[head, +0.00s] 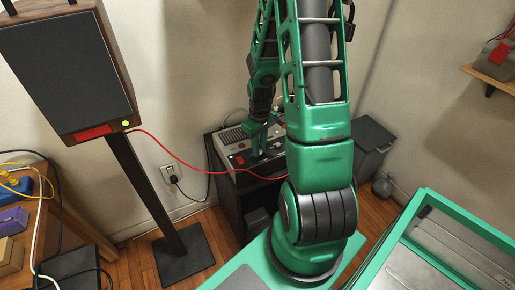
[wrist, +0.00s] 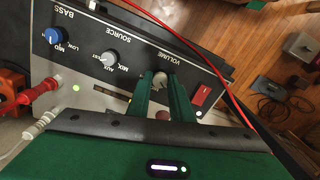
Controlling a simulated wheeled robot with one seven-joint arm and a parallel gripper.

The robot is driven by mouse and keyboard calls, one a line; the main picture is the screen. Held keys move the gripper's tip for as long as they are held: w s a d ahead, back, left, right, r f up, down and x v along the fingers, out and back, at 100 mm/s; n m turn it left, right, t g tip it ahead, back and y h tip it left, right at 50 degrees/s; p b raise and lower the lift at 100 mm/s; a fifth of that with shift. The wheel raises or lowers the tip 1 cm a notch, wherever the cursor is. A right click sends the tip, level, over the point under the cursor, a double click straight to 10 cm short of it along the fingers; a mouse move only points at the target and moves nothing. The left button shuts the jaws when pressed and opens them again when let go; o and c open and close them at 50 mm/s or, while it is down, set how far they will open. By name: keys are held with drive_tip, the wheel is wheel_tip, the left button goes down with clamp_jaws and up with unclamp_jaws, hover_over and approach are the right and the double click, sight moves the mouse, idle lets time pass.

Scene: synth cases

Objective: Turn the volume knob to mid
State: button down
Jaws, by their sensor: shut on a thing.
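The amplifier (head: 226,140) sits on a dark cabinet by the wall in the head view. Its dark front panel (wrist: 85,75) fills much of the wrist view, upside down. The volume knob (wrist: 159,80) is a small light knob under the VOLUME lettering. My gripper (wrist: 160,84) has its two green fingers on either side of this knob and is shut on it. The knob's pointer and scale marks are too hidden to read. In the head view my gripper (head: 257,153) is at the amplifier, and the knob cannot be made out there.
On the panel are a grey source knob (wrist: 108,59), a blue bass knob (wrist: 53,36) and a red switch (wrist: 201,96). A red cable (head: 185,162) runs from the speaker (head: 65,75) towards the amplifier. Red and white plugs stick out beside my gripper.

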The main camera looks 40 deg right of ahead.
drive_tip(key=m, duration=1)
drive_tip(key=shift+m, duration=0.4)
idle(0.4)
drive_tip(key=c, duration=1.6)
unclamp_jaws()
drive_tip(key=shift+r, duration=0.15)
wheel_tip(320, 180, up, 10)
drive_tip(key=shift+w+r, duration=0.1)
drive_tip(key=shift+r, duration=0.15)
